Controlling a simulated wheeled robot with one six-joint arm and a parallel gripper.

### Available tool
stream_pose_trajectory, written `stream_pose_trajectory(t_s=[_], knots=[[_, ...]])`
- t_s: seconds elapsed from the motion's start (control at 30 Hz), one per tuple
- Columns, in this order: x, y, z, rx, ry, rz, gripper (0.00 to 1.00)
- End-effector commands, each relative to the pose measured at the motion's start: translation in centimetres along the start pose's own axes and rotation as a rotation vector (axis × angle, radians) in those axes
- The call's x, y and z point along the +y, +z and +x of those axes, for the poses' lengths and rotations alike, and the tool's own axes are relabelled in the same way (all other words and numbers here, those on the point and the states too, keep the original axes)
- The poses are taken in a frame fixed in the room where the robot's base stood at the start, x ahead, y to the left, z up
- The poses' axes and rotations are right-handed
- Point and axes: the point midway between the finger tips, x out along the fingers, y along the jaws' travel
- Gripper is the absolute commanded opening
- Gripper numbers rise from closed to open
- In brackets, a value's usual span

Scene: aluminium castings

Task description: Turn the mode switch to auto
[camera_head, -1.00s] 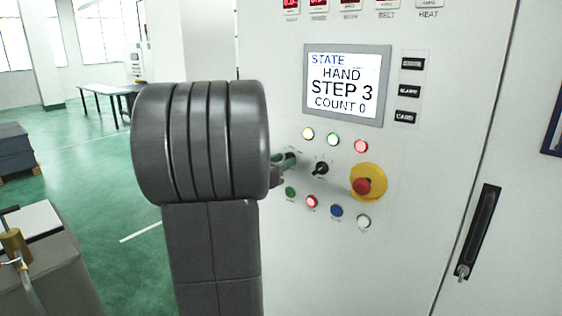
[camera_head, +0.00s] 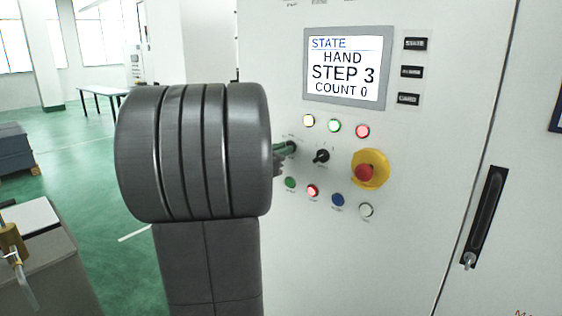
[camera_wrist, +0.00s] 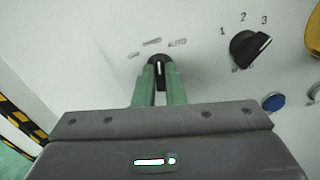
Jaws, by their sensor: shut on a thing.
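The mode switch (camera_wrist: 160,72) is a black rotary knob on the pale cabinet panel, with worn lettering above it; only AUTO at its right reads clearly. Its white pointer line stands roughly upright in the wrist view, toward the middle label. My gripper (camera_wrist: 158,82) has green fingers, one on each side of the knob, shut on it. In the head view my gripper (camera_head: 285,149) reaches the panel, and my arm hides much of it and the knob. The screen (camera_head: 343,66) reads STATE HAND, STEP 3, COUNT 0.
A second black knob (camera_wrist: 250,48) marked 1, 2, 3 sits right of the switch. A red emergency button (camera_head: 364,172) on a yellow base is further right. A door handle (camera_head: 486,215) is at right.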

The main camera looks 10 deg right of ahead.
Motion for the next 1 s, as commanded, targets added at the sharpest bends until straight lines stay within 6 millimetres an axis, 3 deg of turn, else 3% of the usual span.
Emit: stream_pose_trajectory(t_s=[0.03, 0.5, 1.0], knots=[[-0.16, -0.78, -0.04, -0.004, 0.002, 0.042, 0.00], [-0.26, -0.62, -0.03, -0.002, 0.002, 0.419, 0.00], [-0.24, -0.15, -0.02, 0.000, 0.000, 0.592, 0.00]])
